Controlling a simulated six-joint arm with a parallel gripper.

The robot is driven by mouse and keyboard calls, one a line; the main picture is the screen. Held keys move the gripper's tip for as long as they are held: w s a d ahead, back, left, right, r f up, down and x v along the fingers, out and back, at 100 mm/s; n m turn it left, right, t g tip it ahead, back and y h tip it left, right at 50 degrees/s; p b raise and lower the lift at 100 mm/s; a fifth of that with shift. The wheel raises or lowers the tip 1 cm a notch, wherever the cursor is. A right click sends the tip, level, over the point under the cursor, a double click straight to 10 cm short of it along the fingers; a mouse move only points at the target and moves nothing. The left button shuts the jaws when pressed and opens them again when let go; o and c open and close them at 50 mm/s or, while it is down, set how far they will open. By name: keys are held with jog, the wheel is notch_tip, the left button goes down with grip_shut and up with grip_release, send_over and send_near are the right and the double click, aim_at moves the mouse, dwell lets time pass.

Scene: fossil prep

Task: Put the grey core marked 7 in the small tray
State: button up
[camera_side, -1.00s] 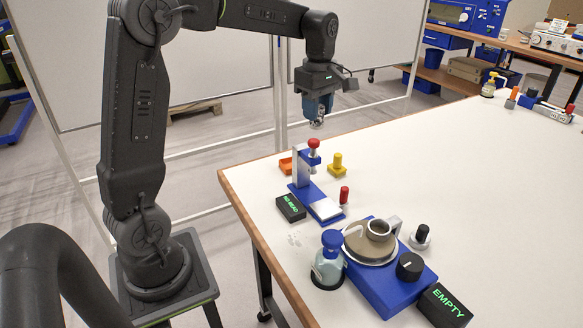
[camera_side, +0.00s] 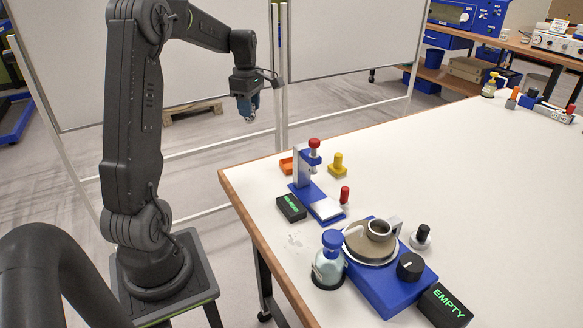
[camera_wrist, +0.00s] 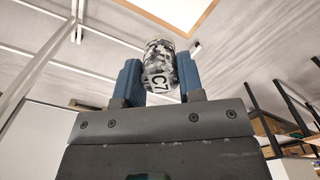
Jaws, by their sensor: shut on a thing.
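My gripper (camera_side: 249,109) is raised in the air to the left of the table's far left corner, off the tabletop. Its blue fingers (camera_wrist: 158,82) are shut on a mottled grey core (camera_wrist: 159,66) marked C7, as the wrist view shows. The core's lower end shows small below the fingers in the side view (camera_side: 250,119). A small orange tray (camera_side: 286,165) sits on the table near its left edge, partly hidden behind a blue stand. My gripper is above and to the left of this tray, well apart from it.
The blue stand (camera_side: 301,177) with a red knob is beside the tray, with a black NO READ display (camera_side: 291,208) in front. A yellow-topped piece (camera_side: 338,164) stands to the right. A blue machine (camera_side: 396,294), a bottle (camera_side: 328,267) and an EMPTY display (camera_side: 444,306) are nearer.

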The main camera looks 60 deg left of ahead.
aim_at(252, 120)
notch_tip(252, 120, down, 4)
jog(key=shift+w+d+f, duration=0.15)
jog(key=shift+f, duration=0.1)
jog(key=w+d+f, duration=0.1)
jog(key=w+f, duration=0.1)
jog(key=w, duration=0.1)
jog(key=w+d+f, duration=0.2)
jog(key=w, duration=0.1)
jog(key=w+d+f, duration=0.2)
jog(key=w+f, duration=0.1)
jog(key=w, duration=0.1)
jog(key=shift+d, duration=0.25)
jog(key=shift+f, duration=1.95)
jog(key=shift+f, duration=0.1)
jog(key=o, duration=1)
jog(key=shift+c, duration=0.2)
